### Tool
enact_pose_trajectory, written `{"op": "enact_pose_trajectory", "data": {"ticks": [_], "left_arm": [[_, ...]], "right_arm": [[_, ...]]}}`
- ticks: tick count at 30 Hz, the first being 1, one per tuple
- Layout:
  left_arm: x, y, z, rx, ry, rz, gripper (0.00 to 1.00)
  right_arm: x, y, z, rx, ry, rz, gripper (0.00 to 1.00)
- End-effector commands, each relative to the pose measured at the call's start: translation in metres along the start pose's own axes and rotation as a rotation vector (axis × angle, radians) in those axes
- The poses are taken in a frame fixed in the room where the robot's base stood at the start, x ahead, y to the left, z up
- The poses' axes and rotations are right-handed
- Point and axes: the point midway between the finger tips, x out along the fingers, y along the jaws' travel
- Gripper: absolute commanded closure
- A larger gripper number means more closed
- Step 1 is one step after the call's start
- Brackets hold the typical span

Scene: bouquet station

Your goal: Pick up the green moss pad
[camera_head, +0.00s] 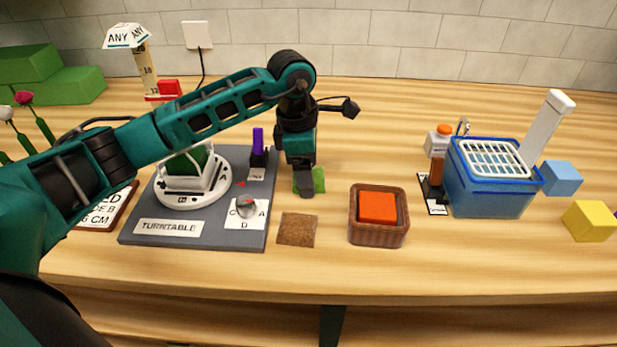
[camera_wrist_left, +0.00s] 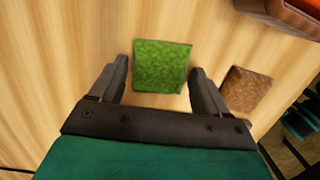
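The green moss pad (camera_head: 318,181) lies on the wooden table, just right of the grey turntable board. My left gripper (camera_head: 306,192) points down over it and hides part of it in the head view. In the left wrist view the moss pad (camera_wrist_left: 161,66) shows as a green square between the two fingertips of my left gripper (camera_wrist_left: 158,70). The fingers are spread, with a gap on each side of the pad. Whether the fingertips are down at the pad's height is hard to tell. My right gripper is not in view.
A brown square pad (camera_head: 297,229) lies just in front of the moss pad. A brown basket (camera_head: 378,238) with an orange block stands to the right. The turntable board (camera_head: 195,240) is on the left.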

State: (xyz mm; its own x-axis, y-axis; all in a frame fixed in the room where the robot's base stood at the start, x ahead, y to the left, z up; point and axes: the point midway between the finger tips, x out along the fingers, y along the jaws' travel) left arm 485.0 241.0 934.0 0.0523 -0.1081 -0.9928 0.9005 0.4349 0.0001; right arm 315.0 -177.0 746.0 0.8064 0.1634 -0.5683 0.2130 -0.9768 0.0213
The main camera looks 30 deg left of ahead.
Motion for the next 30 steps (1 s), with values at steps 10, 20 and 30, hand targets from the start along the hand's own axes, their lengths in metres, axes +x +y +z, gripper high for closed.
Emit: {"op": "enact_pose_trajectory", "data": {"ticks": [10, 20, 30], "left_arm": [[0.0, 0.0, 0.0, 0.0, 0.0, 0.0, 0.58], [-0.002, 0.0, 0.0, 0.0, -0.001, 0.001, 0.62], [-0.046, 0.002, 0.006, 0.0, -0.004, 0.006, 0.62]], "right_arm": [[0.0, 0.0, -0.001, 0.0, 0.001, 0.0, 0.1], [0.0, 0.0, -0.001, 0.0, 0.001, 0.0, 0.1], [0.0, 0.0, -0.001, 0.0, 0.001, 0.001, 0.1]]}}
